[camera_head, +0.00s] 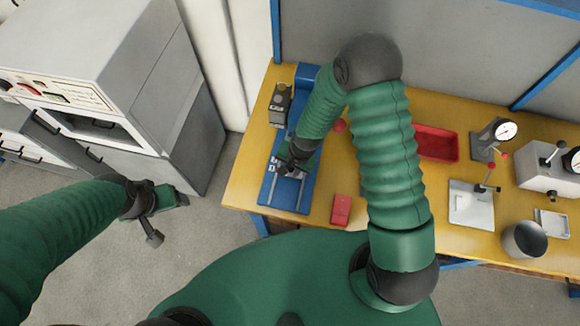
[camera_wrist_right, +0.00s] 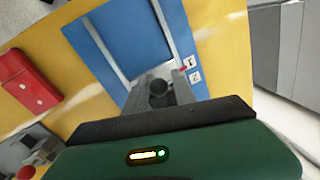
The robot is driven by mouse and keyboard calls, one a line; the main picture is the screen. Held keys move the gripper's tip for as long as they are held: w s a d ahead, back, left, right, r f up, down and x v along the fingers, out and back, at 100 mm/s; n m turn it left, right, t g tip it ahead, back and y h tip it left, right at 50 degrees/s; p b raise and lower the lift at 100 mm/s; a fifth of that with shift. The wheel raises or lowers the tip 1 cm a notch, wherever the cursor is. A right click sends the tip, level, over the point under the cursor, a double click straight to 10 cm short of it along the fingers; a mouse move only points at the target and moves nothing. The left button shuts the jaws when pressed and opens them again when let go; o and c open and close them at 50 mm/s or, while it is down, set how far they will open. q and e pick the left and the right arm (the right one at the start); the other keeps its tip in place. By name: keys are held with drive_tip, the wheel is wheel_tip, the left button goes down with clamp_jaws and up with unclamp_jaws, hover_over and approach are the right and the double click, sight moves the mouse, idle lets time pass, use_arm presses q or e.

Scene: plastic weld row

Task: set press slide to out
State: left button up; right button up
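The press has a blue base (camera_head: 272,188) with two pale rails, and its lower end lies near the table's front edge. In the right wrist view the blue base (camera_wrist_right: 120,40) and rails run away from my gripper. A dark round knob (camera_wrist_right: 160,87) stands among grey parts at the rails, in front of my palm. My right gripper (camera_head: 294,162) is low over the middle of the base, at this knob. Its fingers are not clear, and I cannot tell whether they touch the knob. My left gripper (camera_head: 156,208) hangs over the floor, away from the table; its jaw opening is unclear.
A red block (camera_head: 341,210) lies right of the base, and it also shows in the right wrist view (camera_wrist_right: 32,80). A grey cabinet (camera_head: 180,100) stands left of the table.

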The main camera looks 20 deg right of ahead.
drive_tip(key=shift+s+r, duration=0.1)
drive_tip(key=shift+s, duration=0.05)
drive_tip(key=shift+c, duration=0.7)
clamp_jaws()
idle(0.6)
